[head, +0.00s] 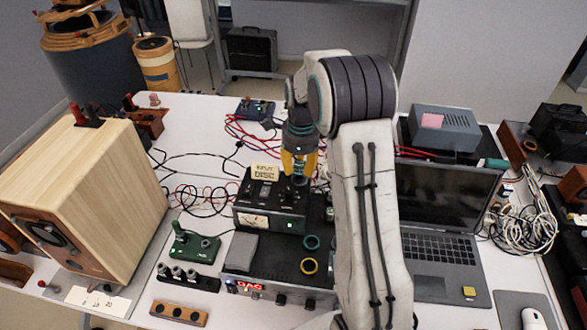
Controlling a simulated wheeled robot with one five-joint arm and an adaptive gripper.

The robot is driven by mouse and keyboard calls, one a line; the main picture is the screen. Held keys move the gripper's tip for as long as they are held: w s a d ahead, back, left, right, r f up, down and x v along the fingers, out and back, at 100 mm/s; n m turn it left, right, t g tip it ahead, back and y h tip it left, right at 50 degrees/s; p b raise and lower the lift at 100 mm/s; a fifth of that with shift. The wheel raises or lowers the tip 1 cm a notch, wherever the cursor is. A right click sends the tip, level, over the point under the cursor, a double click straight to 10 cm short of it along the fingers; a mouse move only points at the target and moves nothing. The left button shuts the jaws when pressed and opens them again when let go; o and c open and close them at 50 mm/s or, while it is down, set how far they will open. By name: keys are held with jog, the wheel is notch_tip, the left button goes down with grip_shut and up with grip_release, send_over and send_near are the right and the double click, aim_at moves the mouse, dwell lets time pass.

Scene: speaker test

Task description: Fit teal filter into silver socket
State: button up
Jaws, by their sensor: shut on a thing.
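My gripper (299,163) has yellow fingers that point down over the back right of a black meter box. It is shut on a small teal piece, the teal filter (299,180), which shows low between the fingertips. The filter is at or just above the box top; I cannot tell whether it touches. The silver socket is not clearly visible; the fingers and filter cover that spot.
The black meter box (270,222) bears an "INPUT DISC" card (265,173). A wooden speaker (95,190) stands left, an open laptop (445,215) right. Red cables run behind.

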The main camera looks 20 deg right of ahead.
jog(key=shift+f+b, duration=0.3)
jog(key=shift+f, duration=0.05)
jog(key=o, duration=1)
jog(key=shift+r, duration=0.15)
